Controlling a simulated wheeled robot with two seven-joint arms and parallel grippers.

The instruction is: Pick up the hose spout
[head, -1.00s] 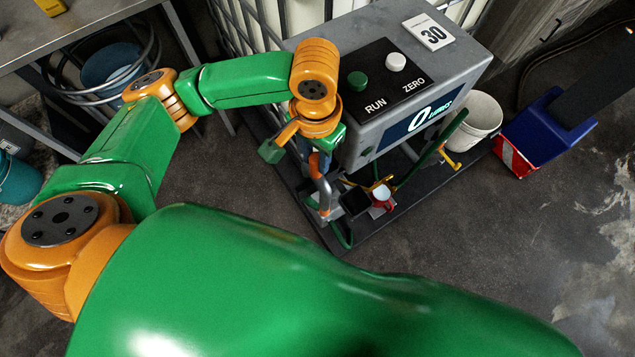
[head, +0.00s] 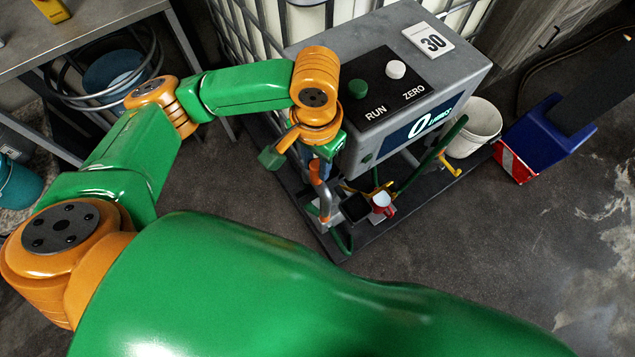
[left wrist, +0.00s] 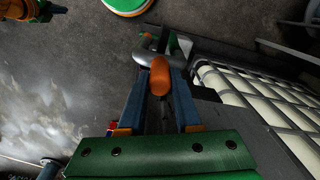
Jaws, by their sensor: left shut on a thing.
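The hose spout (head: 322,192) is a bent grey metal pipe with an orange grip, standing at the near-left side of the disperser column. My left gripper (head: 319,168) is at its upper end, shut on the orange grip. In the left wrist view the orange grip (left wrist: 160,78) lies between the blue fingers of my left gripper (left wrist: 160,88), with the grey bend of the spout just beyond. The fingers and wrist partly hide the spout's upper part in the head view. My right gripper is not in view.
The disperser column (head: 415,85) stands right beside my left gripper, with a display reading 0. Its dark base (head: 400,210) holds a small white-and-red cup (head: 381,203). A workbench (head: 90,35) is at upper left.

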